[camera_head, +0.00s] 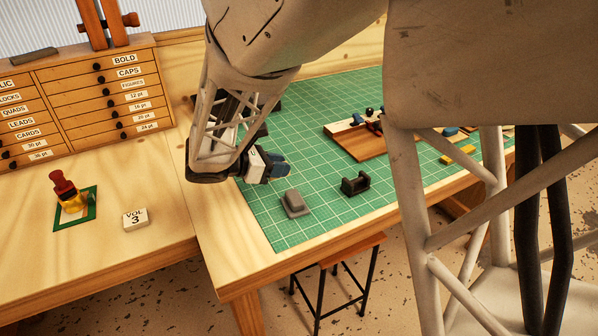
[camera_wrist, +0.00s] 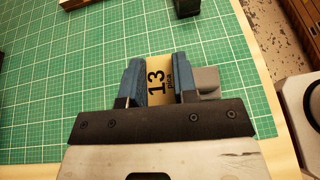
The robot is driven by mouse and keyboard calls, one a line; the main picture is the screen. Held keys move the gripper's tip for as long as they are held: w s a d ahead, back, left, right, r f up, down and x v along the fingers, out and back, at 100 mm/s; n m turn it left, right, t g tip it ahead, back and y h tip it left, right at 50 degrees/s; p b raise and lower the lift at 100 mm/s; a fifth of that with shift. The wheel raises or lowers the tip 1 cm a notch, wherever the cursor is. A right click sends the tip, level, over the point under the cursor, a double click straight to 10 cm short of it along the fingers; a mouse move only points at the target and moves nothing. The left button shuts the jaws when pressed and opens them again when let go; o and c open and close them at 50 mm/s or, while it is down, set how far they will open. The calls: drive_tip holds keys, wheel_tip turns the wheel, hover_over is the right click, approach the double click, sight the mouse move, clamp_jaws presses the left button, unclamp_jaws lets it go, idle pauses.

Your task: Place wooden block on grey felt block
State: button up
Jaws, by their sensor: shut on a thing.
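In the wrist view my gripper (camera_wrist: 157,62) is shut on a pale wooden block (camera_wrist: 159,82) marked "13 pica", which sits between the blue fingers. In the head view my gripper (camera_head: 277,165) hangs over the left part of the green mat; I cannot make out the wooden block there. The grey felt block (camera_head: 294,203) lies on the mat near its front edge, just in front of and to the right of my gripper. In the wrist view the grey felt block (camera_wrist: 208,82) shows right beside the right finger, partly hidden by it.
A black holder (camera_head: 355,184) stands on the green mat (camera_head: 320,225) right of the felt block. A wooden board (camera_head: 362,141) with small parts lies farther back. Left are a white "VOL 3" block (camera_head: 135,218), a red-and-yellow object (camera_head: 66,190) and a labelled drawer cabinet (camera_head: 85,95).

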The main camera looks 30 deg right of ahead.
drive_tip(key=s+a+t, duration=0.1)
drive_tip(key=s, duration=1.9)
drive_tip(key=shift+s+r+n, duration=0.15)
drive_tip(key=shift+r+n, duration=0.25)
drive_tip(key=shift+a, duration=0.1)
hover_over(295, 196)
drive_tip(key=shift+s+f, duration=0.1)
drive_tip(key=shift+f, duration=0.65)
drive_tip(key=shift+f, duration=1.75)
drive_tip(key=shift+f, duration=0.15)
drive_tip(key=o, duration=0.9)
